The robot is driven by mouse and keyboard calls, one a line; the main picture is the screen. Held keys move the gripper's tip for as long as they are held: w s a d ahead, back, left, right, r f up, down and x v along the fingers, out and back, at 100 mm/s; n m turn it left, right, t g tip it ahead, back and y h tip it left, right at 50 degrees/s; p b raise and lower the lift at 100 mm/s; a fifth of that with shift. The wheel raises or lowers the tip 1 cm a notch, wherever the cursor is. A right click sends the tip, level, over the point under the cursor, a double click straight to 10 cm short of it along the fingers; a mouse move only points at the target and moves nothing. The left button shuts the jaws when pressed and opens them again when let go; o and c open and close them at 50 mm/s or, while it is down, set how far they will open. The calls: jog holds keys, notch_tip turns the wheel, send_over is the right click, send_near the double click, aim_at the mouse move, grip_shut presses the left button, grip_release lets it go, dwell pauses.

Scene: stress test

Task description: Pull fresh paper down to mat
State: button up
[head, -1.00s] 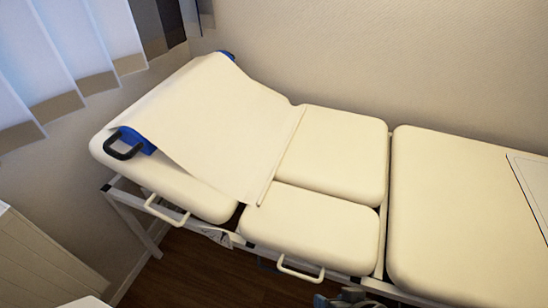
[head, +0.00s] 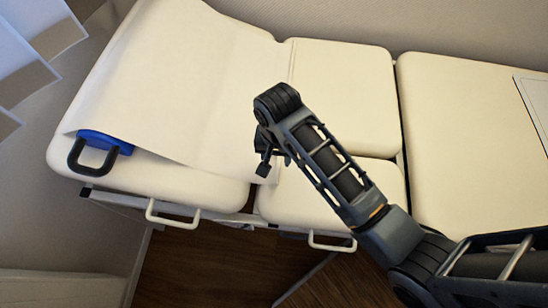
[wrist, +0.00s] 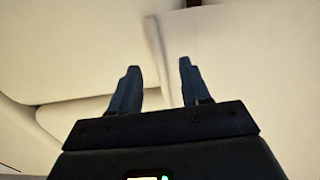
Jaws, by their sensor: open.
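A white paper sheet (head: 190,80) lies over the raised left end of the cream couch (head: 330,75), and its free edge (head: 288,75) runs across the couch's middle. A pale mat with a thin dark outline (head: 537,90) lies at the far right, cut off by the frame. My gripper (head: 265,165) is over the near end of the paper's free edge, partly hidden by my arm. In the wrist view my gripper (wrist: 158,70) is open and empty, with the pale edge strip (wrist: 155,45) between and beyond its fingers. I cannot tell whether they touch it.
A blue piece with a black handle (head: 90,160) sticks out at the paper's left end. White side handles (head: 172,215) jut from the couch's near side. A wall stands behind.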

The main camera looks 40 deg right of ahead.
aim_at(277, 167)
jog(key=shift+f, duration=2.25)
grip_shut()
